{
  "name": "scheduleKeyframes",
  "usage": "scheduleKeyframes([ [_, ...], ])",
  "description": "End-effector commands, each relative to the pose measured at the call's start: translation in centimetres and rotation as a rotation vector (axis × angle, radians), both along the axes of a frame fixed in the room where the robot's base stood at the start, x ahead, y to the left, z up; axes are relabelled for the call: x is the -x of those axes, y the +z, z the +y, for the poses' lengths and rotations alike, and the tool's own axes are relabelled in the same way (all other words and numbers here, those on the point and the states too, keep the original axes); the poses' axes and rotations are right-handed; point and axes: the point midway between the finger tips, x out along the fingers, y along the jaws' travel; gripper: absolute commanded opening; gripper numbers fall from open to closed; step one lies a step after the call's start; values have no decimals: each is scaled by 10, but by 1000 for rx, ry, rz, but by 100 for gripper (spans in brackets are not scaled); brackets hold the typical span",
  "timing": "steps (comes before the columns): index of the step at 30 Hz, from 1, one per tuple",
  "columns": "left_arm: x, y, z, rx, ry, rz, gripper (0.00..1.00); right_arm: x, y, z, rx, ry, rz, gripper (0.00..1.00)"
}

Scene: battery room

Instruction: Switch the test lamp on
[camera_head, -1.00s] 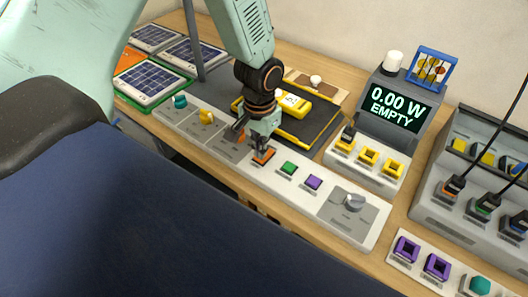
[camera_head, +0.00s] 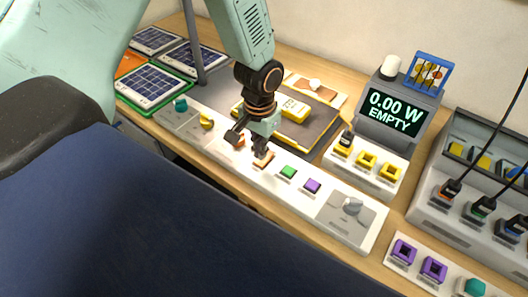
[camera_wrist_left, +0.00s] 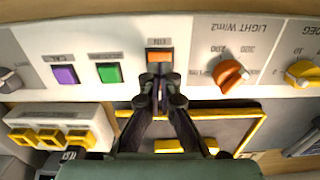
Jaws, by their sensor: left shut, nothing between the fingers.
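An orange switch (camera_head: 263,160) sits on the long white control panel (camera_head: 225,152), left of a green button (camera_head: 288,172) and a purple button (camera_head: 312,186). The wrist view shows the orange switch (camera_wrist_left: 160,56) under a small label too blurred to read surely. My left gripper (camera_head: 258,149) is shut and empty, pointing down. Its fingertips (camera_wrist_left: 160,92) are right at the switch and cover its near edge; I cannot tell whether they touch it. I cannot make out a surely identifiable test lamp or its light. My right gripper is not in view.
An orange light knob (camera_wrist_left: 230,75) stands close beside the gripper, with a yellow knob (camera_head: 206,121) and teal knob (camera_head: 180,104) beyond. A display (camera_head: 396,112) reads 0.00 W, EMPTY. A grey post (camera_head: 193,45) stands by solar panels (camera_head: 150,86).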

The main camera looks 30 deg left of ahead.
Motion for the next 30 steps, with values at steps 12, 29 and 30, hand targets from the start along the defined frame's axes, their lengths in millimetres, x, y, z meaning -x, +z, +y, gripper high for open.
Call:
scheduleKeyframes([
  [12, 0, 32, 0, 0, 0, 0, 0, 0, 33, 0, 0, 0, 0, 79],
  [29, 0, 52, 0, 0, 0, 0, 0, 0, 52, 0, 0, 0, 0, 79],
  [30, 0, 51, 0, 0, 0, 0, 0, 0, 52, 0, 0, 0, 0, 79],
])
